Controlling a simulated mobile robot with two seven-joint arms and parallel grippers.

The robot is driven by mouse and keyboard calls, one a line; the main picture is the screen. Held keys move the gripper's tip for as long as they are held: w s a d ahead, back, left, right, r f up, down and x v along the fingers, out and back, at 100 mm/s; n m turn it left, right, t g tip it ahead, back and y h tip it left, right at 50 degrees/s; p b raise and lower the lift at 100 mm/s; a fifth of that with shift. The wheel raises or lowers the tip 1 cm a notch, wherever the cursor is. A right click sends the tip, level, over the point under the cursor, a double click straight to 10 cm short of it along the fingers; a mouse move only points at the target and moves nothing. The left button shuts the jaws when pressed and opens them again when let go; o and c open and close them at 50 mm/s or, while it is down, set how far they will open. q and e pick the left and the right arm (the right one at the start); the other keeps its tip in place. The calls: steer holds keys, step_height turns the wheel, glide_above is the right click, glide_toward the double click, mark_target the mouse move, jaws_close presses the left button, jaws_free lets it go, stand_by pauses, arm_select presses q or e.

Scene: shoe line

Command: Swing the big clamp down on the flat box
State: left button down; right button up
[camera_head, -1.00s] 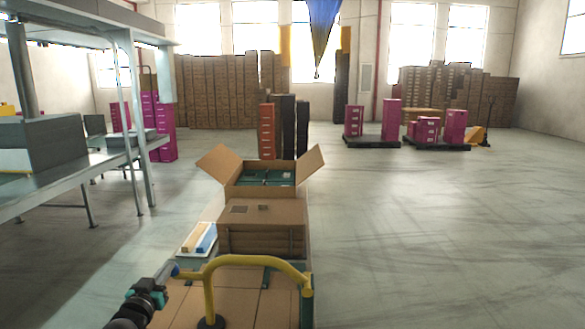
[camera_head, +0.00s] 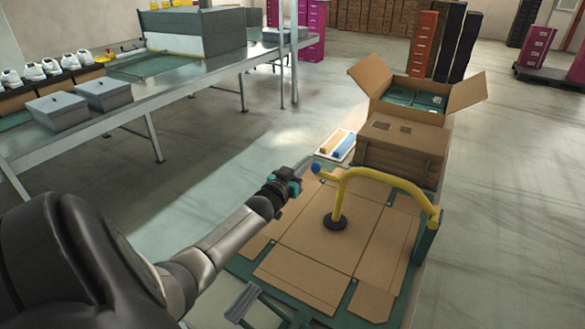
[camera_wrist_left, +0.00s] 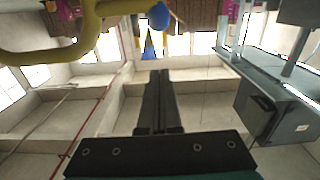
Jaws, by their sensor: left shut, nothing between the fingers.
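The big clamp is a yellow bent tube (camera_head: 385,178) on a green post (camera_head: 426,240) at the right side of the bench. Its blue ball knob (camera_head: 316,168) is at the free left end. Its round black pad (camera_head: 334,222) appears down on the brown flat box (camera_head: 305,257), which lies unfolded on the green bench top. My left gripper (camera_head: 302,168) is shut and empty, just left of the knob. In the left wrist view, the shut fingers (camera_wrist_left: 160,98) point toward the knob (camera_wrist_left: 158,16), with a gap visible between them. My right gripper is not seen.
A stack of brown flat boxes (camera_head: 400,155) and an open carton (camera_head: 412,100) stand behind the clamp. A white tray (camera_head: 336,145) with blue and tan blocks is beside the stack. A long grey table (camera_head: 150,85) with bins and shoes runs along the left.

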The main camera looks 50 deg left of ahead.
arm_select(q)
steer(key=p+v, duration=0.1)
steer(key=v, duration=0.5)
steer(key=shift+r, duration=0.25)
stand_by(0.4)
